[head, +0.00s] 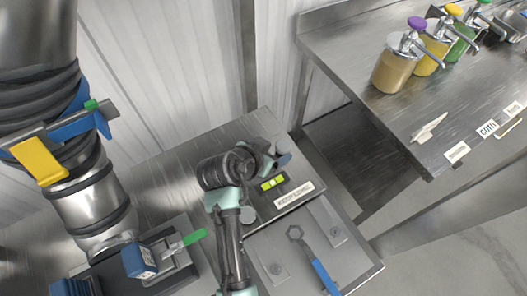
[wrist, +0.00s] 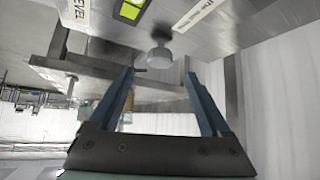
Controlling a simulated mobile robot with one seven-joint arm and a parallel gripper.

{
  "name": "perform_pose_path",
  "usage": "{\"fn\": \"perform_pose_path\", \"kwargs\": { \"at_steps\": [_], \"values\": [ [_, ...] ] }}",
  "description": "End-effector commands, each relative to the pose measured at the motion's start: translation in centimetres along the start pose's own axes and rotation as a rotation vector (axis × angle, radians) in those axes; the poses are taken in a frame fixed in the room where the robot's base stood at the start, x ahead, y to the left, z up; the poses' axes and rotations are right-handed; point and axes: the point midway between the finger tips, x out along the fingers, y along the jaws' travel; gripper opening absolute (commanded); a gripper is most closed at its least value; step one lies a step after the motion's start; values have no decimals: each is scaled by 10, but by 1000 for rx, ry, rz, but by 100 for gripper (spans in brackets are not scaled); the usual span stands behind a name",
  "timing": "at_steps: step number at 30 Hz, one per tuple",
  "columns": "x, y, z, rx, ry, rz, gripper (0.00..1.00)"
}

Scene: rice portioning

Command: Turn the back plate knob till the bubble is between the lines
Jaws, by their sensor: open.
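The level vial (head: 272,182) is a small yellow-green window in a dark frame on the steel unit; part of it shows at the top of the wrist view (wrist: 131,10). Its bubble is too small to place against the lines. A round grey knob (wrist: 160,56) shows in the wrist view, ahead of the fingertips and roughly between their lines. My gripper (wrist: 160,78) is open and empty, with one blue-grey finger on each side. In the head view my arm reaches over the unit and mostly hides the gripper and this knob. Another grey round knob (head: 247,215) shows beside my arm.
A plate (head: 345,262) with a blue-handled wrench (head: 318,268) lies in front of the unit. A steel table (head: 345,40) with several pump jars is at right. A white label (head: 294,195) is beside the vial.

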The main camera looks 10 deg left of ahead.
Motion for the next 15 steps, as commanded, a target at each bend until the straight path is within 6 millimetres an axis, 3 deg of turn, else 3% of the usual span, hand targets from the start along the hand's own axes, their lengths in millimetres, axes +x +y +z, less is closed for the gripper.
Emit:
{"fn": "perform_pose_path", "kwargs": {
  "at_steps": [7,15],
  "values": [
    [-39,0,1,0,0,-2,82],
    [-55,0,1,-1,-1,-1,82]
  ]
}}
